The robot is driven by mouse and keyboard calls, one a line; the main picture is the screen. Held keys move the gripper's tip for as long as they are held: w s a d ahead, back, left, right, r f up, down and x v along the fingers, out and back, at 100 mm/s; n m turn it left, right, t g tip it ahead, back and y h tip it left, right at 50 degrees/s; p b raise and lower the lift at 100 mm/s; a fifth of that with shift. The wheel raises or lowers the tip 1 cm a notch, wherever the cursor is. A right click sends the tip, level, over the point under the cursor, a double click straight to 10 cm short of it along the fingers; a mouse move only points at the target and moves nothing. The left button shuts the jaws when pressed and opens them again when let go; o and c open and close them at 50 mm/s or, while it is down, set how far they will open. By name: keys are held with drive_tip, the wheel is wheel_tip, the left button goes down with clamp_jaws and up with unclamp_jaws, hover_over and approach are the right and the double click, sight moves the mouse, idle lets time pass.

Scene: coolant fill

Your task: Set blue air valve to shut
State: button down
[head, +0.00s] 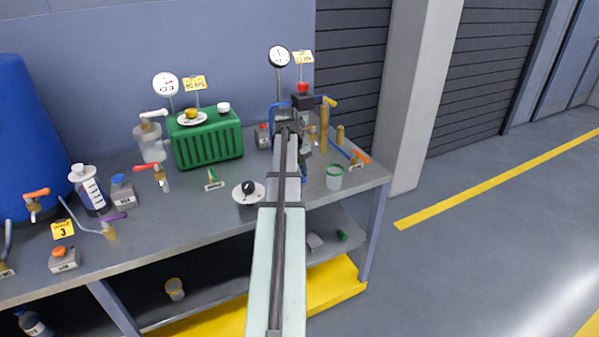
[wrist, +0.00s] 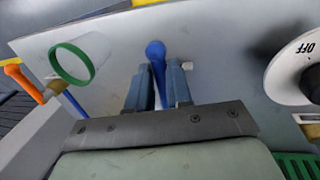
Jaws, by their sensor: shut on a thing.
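The blue air valve's lever (wrist: 157,62) shows in the wrist view as a blue bar with a rounded end. It stands between the two fingers of my gripper (wrist: 160,82), which are closed on it. The valve's body and its marking are hidden behind the fingers and the palm, so I cannot tell its setting. In the head view my gripper (head: 304,156) is over the right part of the bench, and my arm hides the lever there.
A green-rimmed cup (head: 335,177) stands close right of my gripper, with an orange-handled valve (head: 361,156) beyond. A white dial (head: 248,192) sits to the left, reading OFF in the wrist view (wrist: 300,62). A green radiator (head: 207,145) and gauges stand behind on the bench (head: 150,240).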

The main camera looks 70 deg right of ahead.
drive_tip(key=shift+w+m, duration=0.1)
drive_tip(key=shift+m, duration=0.2)
drive_tip(key=w+m+y, duration=0.3)
drive_tip(key=w+m, duration=0.4)
drive_tip(key=m, duration=1)
drive_tip(key=shift+w+d, duration=0.15)
drive_tip(key=shift+d, duration=0.2)
drive_tip(key=shift+m, duration=0.3)
drive_tip(key=c, duration=1)
unclamp_jaws()
drive_tip(key=shift+c, duration=0.2)
